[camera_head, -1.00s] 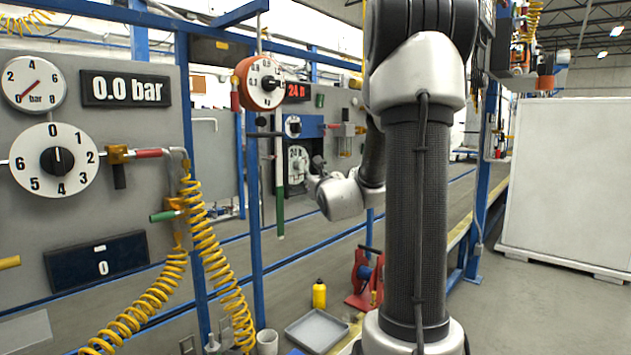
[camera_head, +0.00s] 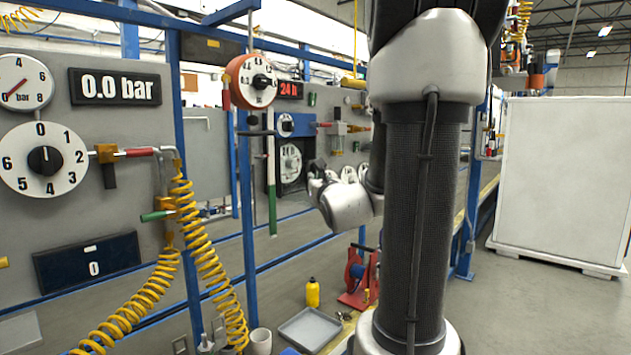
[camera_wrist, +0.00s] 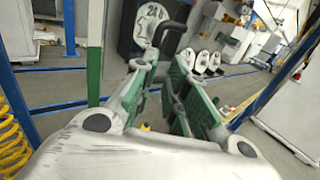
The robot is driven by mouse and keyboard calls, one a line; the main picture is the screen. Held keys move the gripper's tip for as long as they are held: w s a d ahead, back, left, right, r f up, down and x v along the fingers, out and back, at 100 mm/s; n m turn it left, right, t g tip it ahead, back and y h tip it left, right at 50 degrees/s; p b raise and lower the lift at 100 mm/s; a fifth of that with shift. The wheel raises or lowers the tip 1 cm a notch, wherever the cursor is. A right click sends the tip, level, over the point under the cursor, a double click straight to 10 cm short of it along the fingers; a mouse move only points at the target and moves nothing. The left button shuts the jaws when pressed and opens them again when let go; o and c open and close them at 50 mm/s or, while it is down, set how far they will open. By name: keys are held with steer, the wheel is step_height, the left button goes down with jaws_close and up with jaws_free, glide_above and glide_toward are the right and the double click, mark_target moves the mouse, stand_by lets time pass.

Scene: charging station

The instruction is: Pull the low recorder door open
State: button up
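The low recorder (camera_head: 283,183) is a dark box with a white 24 h chart disc, on the grey panel below a blue unit. In the wrist view the recorder (camera_wrist: 128,45) is at the top, its disc partly cut off. A black bar-like handle (camera_wrist: 172,38) stands beside the disc, just beyond my fingertips. I cannot tell whether the door is ajar. My gripper (camera_wrist: 158,72) has its green-and-grey fingers apart, with nothing visibly held between them. In the head view my gripper (camera_head: 317,174) is just right of the recorder; its fingers are small there.
A blue post (camera_head: 246,190) and a green-and-white tube (camera_head: 271,190) stand left of the recorder. Several white dials (camera_wrist: 202,62) are to its right. A grey tray (camera_head: 310,330), yellow bottle (camera_head: 313,293) and red reel (camera_head: 357,280) are low down. A white crate (camera_head: 560,180) stands right.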

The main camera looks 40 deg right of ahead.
steer(key=s+d, duration=0.1)
steer(key=d, duration=0.1)
steer(key=s+d+h, duration=0.1)
steer(key=d, duration=0.1)
steer(key=s+d+r+m+h, duration=0.1)
steer(key=d, duration=0.1)
steer(key=shift+s+d+r+g, duration=0.15)
steer(key=shift+d+g, duration=0.1)
steer(key=shift+g, duration=0.15)
jaws_close()
steer(key=s+d+r+n+t+y, duration=0.2)
steer(key=s+d+r+n, duration=0.15)
steer(key=n, duration=0.75)
steer(key=w+a+f+n+y, duration=0.1)
steer(key=w+a+n+y, duration=0.2)
steer(key=w+n, duration=0.7)
steer(key=shift+w+a+f+y, duration=0.3)
steer(key=shift+w+a+f, duration=0.05)
steer(key=shift+a, duration=0.65)
